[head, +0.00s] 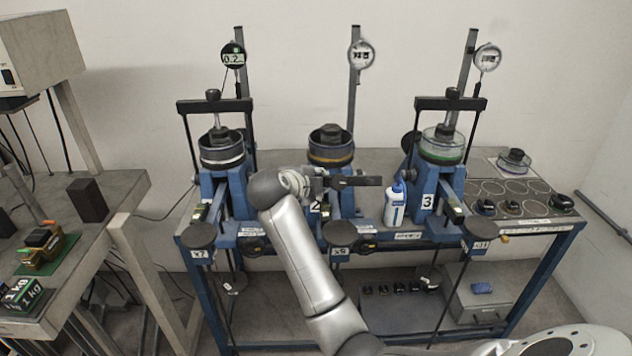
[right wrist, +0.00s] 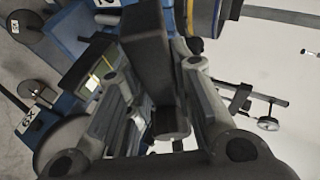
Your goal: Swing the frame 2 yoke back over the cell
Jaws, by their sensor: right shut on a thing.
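Frame 2 is the middle blue lever frame, with its number plate (head: 315,207) partly covered by my arm. Its cell (head: 331,155), a dark ring with a yellowish band and a dark cap, stands uncovered. The frame 2 yoke (head: 358,181) is a dark crossbar, low in front of the cell. My right gripper (head: 318,182) is shut on the bar's left part. In the right wrist view the dark bar (right wrist: 150,50) runs between the two fingers. The yoke's side rods are mostly hidden. My left gripper is not in view.
Frames 1 and 3 have their yokes (head: 214,105) (head: 451,103) upright over their cells (head: 222,148) (head: 442,145). A white-blue bottle (head: 395,205) stands close right of the held yoke. Dial gauges (head: 361,55) are on posts behind. Hanger plates (head: 339,233) are at the bench front.

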